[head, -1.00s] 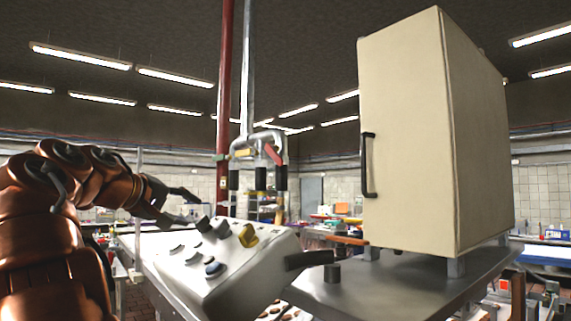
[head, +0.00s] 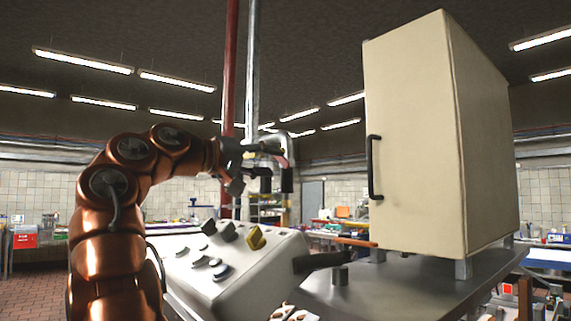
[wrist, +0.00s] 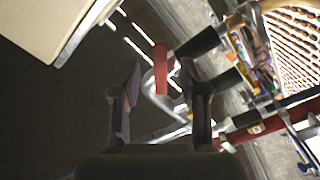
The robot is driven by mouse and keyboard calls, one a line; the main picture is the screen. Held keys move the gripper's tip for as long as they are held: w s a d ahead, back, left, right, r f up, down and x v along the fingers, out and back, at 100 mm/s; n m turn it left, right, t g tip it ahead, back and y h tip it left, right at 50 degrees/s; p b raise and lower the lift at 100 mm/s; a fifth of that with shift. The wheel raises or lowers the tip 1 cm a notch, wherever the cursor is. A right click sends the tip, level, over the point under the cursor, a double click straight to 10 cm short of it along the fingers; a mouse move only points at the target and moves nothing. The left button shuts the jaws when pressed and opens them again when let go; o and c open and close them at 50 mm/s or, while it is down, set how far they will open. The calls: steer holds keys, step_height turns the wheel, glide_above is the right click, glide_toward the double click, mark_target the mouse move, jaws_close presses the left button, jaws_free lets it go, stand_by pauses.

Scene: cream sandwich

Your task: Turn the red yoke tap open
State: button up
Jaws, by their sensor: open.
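The red yoke tap handle (wrist: 161,68) shows in the wrist view as a short red bar. My gripper is open.
A tall cream cabinet (head: 415,150) on a metal table (head: 400,285) is to the right. A red vertical pipe (head: 231,70) rises behind my gripper.

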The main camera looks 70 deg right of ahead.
mark_target(283, 163)
steer(key=x, duration=0.5)
steer(key=shift+d, duration=0.1)
jaws_close()
